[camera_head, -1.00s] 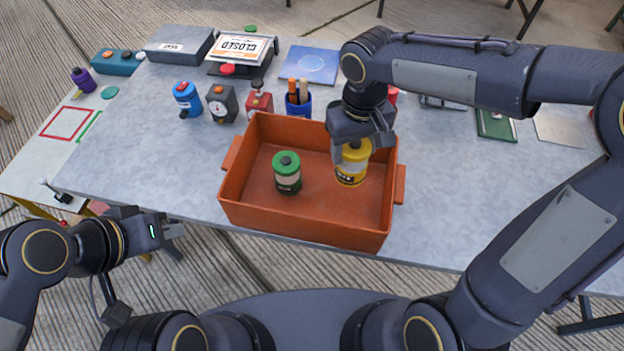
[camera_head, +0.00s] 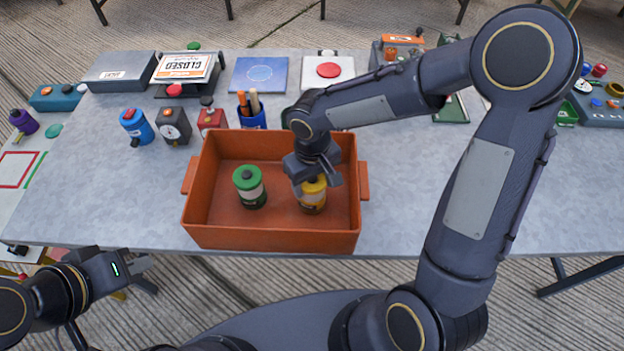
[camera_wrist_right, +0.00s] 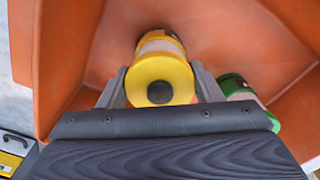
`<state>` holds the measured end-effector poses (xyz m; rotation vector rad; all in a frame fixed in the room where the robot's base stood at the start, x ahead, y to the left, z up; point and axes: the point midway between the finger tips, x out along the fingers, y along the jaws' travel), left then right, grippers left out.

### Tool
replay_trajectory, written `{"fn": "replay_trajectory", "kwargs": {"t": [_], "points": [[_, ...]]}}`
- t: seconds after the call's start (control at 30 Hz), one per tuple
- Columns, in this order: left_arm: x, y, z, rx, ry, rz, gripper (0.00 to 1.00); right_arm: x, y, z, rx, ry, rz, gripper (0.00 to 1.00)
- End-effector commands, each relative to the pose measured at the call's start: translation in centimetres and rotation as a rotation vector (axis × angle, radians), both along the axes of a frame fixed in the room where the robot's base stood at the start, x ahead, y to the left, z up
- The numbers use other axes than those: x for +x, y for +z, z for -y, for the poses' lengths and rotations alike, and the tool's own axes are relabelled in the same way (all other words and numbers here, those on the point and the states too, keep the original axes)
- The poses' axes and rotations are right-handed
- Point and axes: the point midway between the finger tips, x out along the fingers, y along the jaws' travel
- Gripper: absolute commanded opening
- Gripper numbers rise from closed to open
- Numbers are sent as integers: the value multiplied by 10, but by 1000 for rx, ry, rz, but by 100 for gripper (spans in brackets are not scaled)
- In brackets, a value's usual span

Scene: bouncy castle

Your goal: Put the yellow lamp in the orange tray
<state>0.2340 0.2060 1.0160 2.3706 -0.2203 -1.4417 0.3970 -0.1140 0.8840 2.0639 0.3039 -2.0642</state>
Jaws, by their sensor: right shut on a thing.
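The yellow lamp (camera_head: 313,197) is inside the orange tray (camera_head: 272,241), in its right half. My right gripper (camera_head: 318,178) is over the tray and shut on the lamp's top part. In the right wrist view the lamp (camera_wrist_right: 161,68) sits between the two fingers of my right gripper (camera_wrist_right: 160,92), with the tray floor behind it. I cannot tell whether the lamp touches the floor. A green lamp (camera_head: 250,187) stands in the tray to the left. My left gripper (camera_head: 142,265) is empty and apart from the table, its fingers seen small and from the side.
The tray stands on a grey table (camera_head: 95,180). Behind it are a blue pen cup (camera_head: 252,117), a red device (camera_head: 211,119), a dark gauge (camera_head: 174,127) and a blue canister (camera_head: 136,126). The table is clear left and right of the tray.

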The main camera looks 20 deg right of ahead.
Motion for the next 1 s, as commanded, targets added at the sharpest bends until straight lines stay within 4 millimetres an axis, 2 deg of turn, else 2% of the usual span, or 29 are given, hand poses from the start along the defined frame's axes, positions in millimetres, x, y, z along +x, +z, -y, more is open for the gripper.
{"fn": "replay_trajectory", "kwargs": {"t": [0.2,0.23,0.4,0.63,0.77,0.87,1.0], "points": [[0,-5,0,0,0,0,0,0,-4,0,0,0,1,25],[0,-4,0,0,0,0,0,0,-3,0,0,-1,0,61],[0,-3,0,0,0,0,0,0,-3,0,0,0,0,80],[0,-3,0,0,0,0,0,0,-2,0,0,0,0,80],[0,2,0,0,0,0,0,0,4,0,1,0,2,80],[0,1,0,0,0,0,0,1,19,0,0,-1,5,80],[0,3,0,0,0,0,0,1,49,0,2,-2,7,80]]}}
